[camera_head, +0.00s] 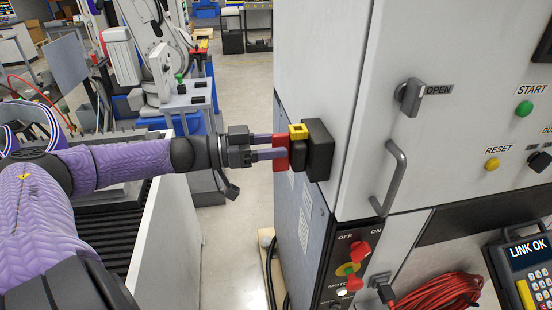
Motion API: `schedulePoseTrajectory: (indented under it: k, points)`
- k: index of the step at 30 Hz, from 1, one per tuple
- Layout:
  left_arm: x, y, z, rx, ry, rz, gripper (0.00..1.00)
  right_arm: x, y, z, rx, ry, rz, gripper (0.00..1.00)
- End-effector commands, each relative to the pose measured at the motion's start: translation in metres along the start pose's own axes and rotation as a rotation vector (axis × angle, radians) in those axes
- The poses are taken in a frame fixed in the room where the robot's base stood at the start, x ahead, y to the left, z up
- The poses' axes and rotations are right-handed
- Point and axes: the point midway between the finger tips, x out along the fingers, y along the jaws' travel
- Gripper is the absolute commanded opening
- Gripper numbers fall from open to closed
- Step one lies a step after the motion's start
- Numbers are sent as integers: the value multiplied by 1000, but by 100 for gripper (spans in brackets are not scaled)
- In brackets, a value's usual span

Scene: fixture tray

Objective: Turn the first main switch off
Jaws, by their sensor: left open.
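A black switch box (317,150) is fixed to the left side of the grey cabinet, with a yellow part (298,131) and a red handle (281,165) on it. My left gripper (286,147) reaches in from the left. Its two fingers are open, one above the other, with their tips at the red handle. Whether they touch it I cannot tell. A second switch, a red knob on yellow (348,269), sits lower on a black panel marked OFF and ON. My right gripper is not in view.
The cabinet front holds a grey knob (410,97) marked OPEN, a bar handle (388,178), a green START button (524,108) and a yellow RESET button (491,164). A coiled red cable (440,292) and a pendant (522,262) reading LINK OK are at lower right.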

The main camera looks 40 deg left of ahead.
Motion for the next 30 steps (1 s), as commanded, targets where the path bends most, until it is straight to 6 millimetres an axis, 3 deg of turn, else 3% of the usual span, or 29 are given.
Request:
schedulePoseTrajectory:
  k: [11, 18, 30]
  points:
    - [6, 0, -2, 2, 1, -2, 52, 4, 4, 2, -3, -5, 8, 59]
    - [6, 0, -2, 2, 1, -2, 1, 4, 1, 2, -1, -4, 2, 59]
    - [6, 0, -2, 17, 1, -2, 0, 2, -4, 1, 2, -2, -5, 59]
